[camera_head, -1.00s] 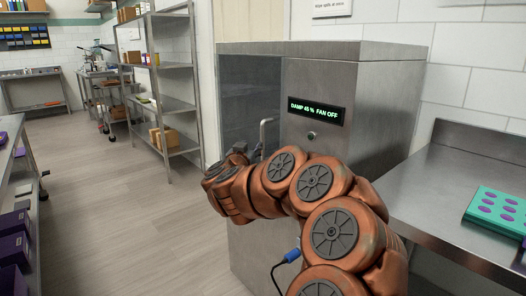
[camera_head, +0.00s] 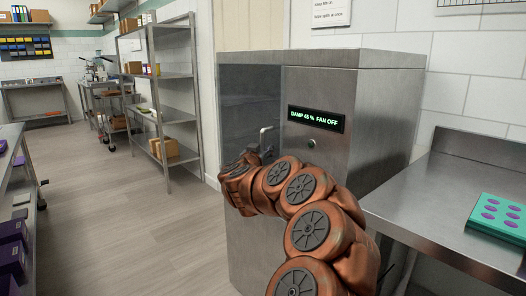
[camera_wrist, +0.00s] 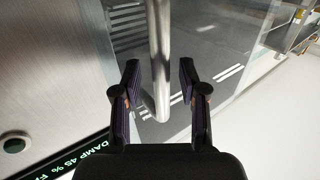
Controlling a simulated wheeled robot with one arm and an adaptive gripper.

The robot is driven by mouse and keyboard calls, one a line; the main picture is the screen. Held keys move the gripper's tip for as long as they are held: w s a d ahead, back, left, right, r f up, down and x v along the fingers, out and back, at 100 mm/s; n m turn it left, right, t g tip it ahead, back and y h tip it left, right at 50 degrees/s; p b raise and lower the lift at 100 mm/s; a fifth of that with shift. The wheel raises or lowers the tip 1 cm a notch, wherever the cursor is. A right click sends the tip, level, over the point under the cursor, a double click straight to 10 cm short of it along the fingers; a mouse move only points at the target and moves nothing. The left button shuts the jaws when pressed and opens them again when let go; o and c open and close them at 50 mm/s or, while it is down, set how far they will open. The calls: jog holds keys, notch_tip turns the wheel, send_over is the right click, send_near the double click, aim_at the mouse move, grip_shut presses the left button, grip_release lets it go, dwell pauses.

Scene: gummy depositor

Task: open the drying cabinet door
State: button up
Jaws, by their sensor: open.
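The drying cabinet (camera_head: 385,110) is a tall steel box with a dark glass door (camera_head: 245,100) on its left front. The door looks shut. A bar handle (camera_head: 266,137) stands upright near the door's right edge; my arm hides its lower part in the head view. In the wrist view the handle (camera_wrist: 159,60) runs down from the top and bends near its end, between the fingers of my gripper (camera_wrist: 160,88). The gripper is open, with a finger on each side of the bar and a visible gap to both.
A panel display (camera_head: 316,119) reads "DAMP 45 % FAN OFF", with a round button (camera_head: 311,143) below it. A steel counter (camera_head: 440,200) with a teal tray (camera_head: 497,214) stands at the right.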

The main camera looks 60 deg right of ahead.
jog(key=shift+d, duration=0.2)
grip_shut()
dwell(0.3)
dwell(0.3)
